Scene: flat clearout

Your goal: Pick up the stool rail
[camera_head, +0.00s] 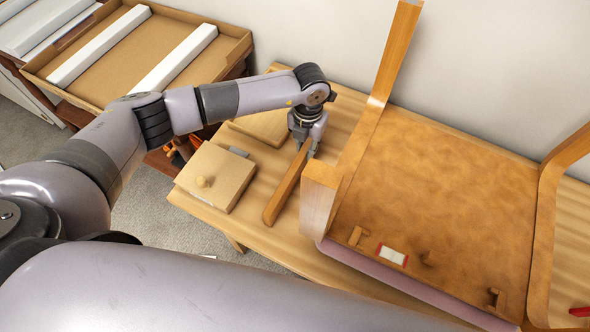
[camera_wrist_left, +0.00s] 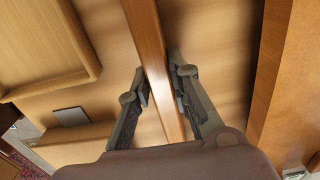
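The stool rail (camera_head: 286,187) is an orange-brown wooden bar beside the near-left corner of the large wooden furniture piece. My left gripper (camera_head: 304,146) points down over its far end. In the left wrist view the rail (camera_wrist_left: 152,55) runs between the two fingers (camera_wrist_left: 160,88), with a pad close against each side, so the gripper looks shut on it. Whether the rail is clear of the table cannot be told. My right gripper is not in view.
The furniture piece (camera_head: 435,190), with a brown panel and upright legs, stands close on the right. A small wooden box (camera_head: 215,176) with a round knob is on the left of the table (camera_head: 255,228). A tray with white bars (camera_head: 150,50) is at the back left.

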